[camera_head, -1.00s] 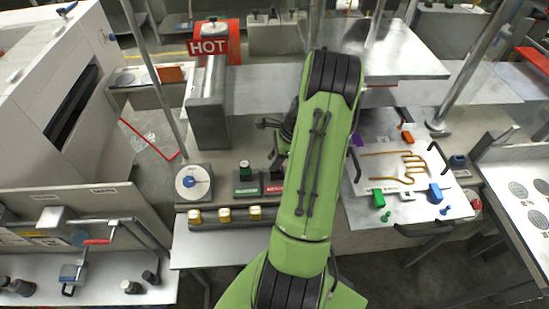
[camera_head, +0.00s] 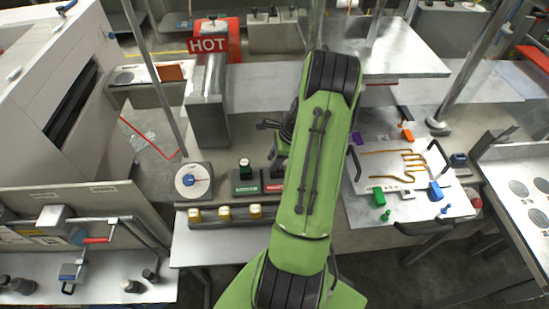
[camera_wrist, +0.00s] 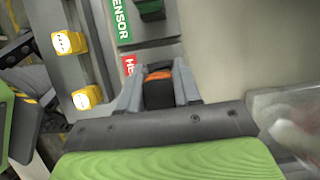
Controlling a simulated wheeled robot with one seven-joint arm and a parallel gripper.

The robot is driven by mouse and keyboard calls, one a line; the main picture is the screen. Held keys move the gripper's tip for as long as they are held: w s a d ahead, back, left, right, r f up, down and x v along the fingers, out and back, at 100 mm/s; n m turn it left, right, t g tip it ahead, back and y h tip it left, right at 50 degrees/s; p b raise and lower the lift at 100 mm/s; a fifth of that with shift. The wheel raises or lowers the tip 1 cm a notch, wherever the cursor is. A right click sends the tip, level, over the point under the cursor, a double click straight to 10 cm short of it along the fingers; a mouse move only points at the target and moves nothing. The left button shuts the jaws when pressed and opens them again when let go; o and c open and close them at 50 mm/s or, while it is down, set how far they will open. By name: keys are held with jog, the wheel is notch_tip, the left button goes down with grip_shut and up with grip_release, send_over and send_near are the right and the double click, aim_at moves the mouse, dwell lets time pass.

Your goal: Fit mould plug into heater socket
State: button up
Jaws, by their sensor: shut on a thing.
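My gripper (camera_wrist: 158,84) is shut on a black plug with an orange end, the mould plug (camera_wrist: 158,94), in the wrist view. The plug sits between the two grey fingers. The heater socket's red label (camera_wrist: 129,66) shows beside the left finger, partly covered. The socket opening is hidden, so I cannot tell whether the plug is in it. In the head view the red heater label (camera_head: 275,187) shows just left of my green arm, which hides most of the gripper and plug. The green sensor label (camera_head: 246,188) is next to it.
A black plug (camera_head: 245,170) stands at the sensor socket. Yellow-topped parts (camera_head: 225,213) line the rail in front. A dial (camera_head: 193,181) stands to the left. A plate with copper tubing (camera_head: 390,178) lies right of my arm. A grey block (camera_head: 208,110) stands behind the sockets.

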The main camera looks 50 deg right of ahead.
jog(key=shift+f+b, duration=0.5)
jog(key=shift+f, duration=0.35)
jog(key=o, duration=1.1)
jog(key=shift+o, duration=0.2)
jog(key=p+v, duration=0.2)
jog(key=v, duration=1.3)
jog(key=shift+d+r, duration=0.2)
jog(key=shift+r, duration=0.1)
